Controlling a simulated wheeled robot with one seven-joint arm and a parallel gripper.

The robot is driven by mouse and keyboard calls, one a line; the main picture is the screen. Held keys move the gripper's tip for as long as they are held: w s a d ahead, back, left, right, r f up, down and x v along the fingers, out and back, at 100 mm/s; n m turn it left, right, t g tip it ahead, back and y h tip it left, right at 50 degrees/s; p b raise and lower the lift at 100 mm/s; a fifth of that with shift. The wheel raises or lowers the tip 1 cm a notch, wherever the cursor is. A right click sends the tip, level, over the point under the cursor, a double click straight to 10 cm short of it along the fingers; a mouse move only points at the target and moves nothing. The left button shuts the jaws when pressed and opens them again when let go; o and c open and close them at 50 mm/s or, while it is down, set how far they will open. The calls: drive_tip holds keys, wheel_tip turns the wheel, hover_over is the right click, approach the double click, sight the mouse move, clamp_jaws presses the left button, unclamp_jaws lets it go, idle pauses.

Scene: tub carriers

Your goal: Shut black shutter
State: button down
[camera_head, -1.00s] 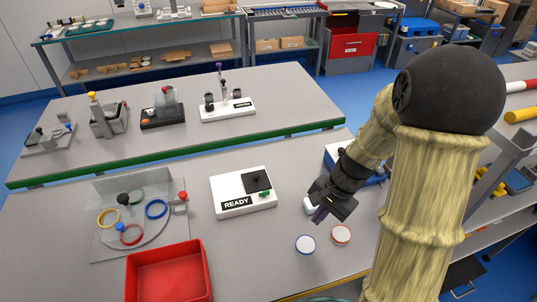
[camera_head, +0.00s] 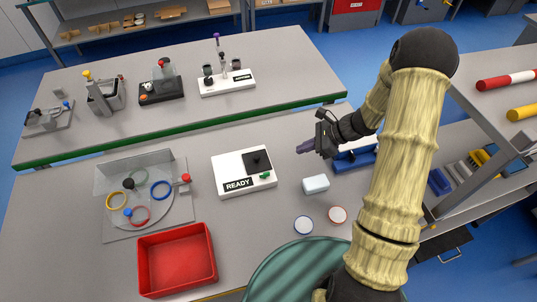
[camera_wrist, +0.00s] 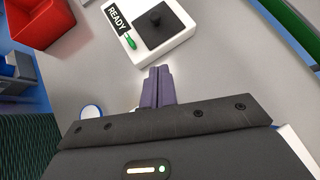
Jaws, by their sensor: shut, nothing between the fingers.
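The black shutter (camera_head: 257,161) is a dark square plate with a knob on top of the white box marked READY (camera_head: 231,165). A small green handle (camera_head: 265,175) sits at the box's front right. The wrist view also shows the black shutter (camera_wrist: 165,28), the white box (camera_wrist: 184,39) and the green handle (camera_wrist: 130,41). My gripper (camera_head: 300,148) is shut and empty, with its purple fingers together. It is to the right of the white box, apart from it. In the wrist view the fingertips (camera_wrist: 159,70) point toward the box. Whether the shutter covers an opening I cannot tell.
A pale blue-white block (camera_head: 316,184) and two round lids, blue-rimmed (camera_head: 303,225) and red-rimmed (camera_head: 337,214), lie right of the box. A red bin (camera_head: 177,260) and a ring fixture (camera_head: 147,197) stand to the left. Bare table surrounds the box.

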drive_tip(key=p, duration=0.3)
approach(260, 160)
drive_tip(key=f, duration=0.2)
drive_tip(key=shift+s+d+f, duration=0.15)
drive_tip(key=shift+s+f, duration=0.2)
drive_tip(key=a, duration=0.1)
drive_tip(key=a+p, duration=0.1)
drive_tip(key=a, duration=0.2)
drive_tip(key=shift+w+a+f+p, duration=0.15)
drive_tip(key=shift+w+p, duration=0.1)
drive_tip(key=shift+p, duration=0.15)
drive_tip(key=shift+w+a+f, duration=0.1)
drive_tip(key=shift+w, duration=0.05)
drive_tip(key=shift+a, duration=0.1)
